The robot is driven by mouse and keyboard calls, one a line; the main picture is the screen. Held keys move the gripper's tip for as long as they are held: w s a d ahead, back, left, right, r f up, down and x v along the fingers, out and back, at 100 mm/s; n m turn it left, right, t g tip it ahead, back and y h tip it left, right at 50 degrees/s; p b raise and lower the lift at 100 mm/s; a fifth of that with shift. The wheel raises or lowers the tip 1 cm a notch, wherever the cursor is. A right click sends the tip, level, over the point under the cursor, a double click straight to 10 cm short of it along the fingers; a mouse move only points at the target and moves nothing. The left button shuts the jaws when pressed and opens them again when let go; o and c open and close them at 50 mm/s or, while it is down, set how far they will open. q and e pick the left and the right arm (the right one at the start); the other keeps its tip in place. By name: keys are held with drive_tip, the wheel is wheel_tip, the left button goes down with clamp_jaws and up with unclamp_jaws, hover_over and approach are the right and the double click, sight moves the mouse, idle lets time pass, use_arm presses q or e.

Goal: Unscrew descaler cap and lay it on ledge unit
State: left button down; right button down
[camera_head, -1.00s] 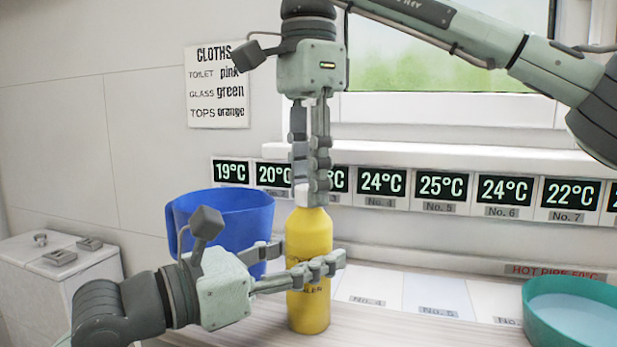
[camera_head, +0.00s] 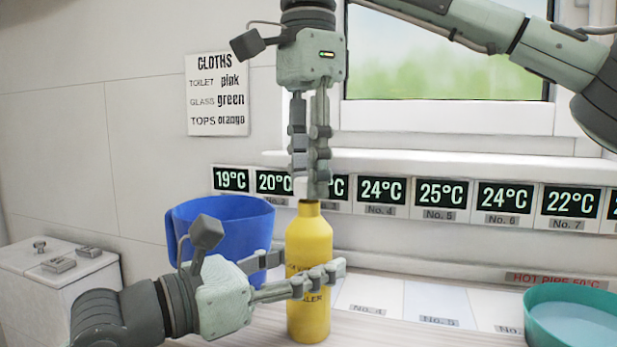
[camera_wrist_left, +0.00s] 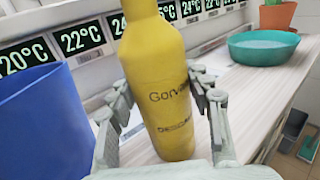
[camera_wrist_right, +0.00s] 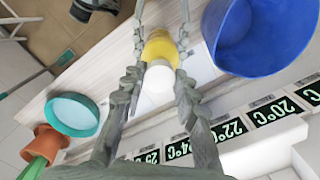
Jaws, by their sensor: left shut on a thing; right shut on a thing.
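The yellow descaler bottle (camera_head: 309,250) stands upright on the counter. My left gripper (camera_head: 322,280) is shut around its body; the left wrist view also shows the bottle (camera_wrist_left: 158,80) between the fingers. My right gripper (camera_head: 310,190) points straight down over the bottle's bare yellow neck. It is shut on the white cap (camera_wrist_right: 158,82), seen between its fingertips in the right wrist view with the bottle behind; the fingers mostly hide the cap in the head view. A white ledge (camera_head: 420,162) runs along the wall above a row of temperature displays.
A blue tub (camera_head: 215,222) stands close left of the bottle, behind my left gripper. A teal basin (camera_head: 570,318) of water is at the right. Numbered pale panels (camera_head: 430,300) lie between. A white box (camera_head: 60,285) is at the far left.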

sight(289, 269)
drive_tip(key=shift+r, duration=0.1)
drive_tip(key=shift+r, duration=2)
use_arm(q)
drive_tip(key=c, duration=0.6)
unclamp_jaws()
drive_tip(key=v, duration=0.7)
drive_tip(key=shift+f, duration=0.1)
drive_tip(key=shift+s+a, duration=0.2)
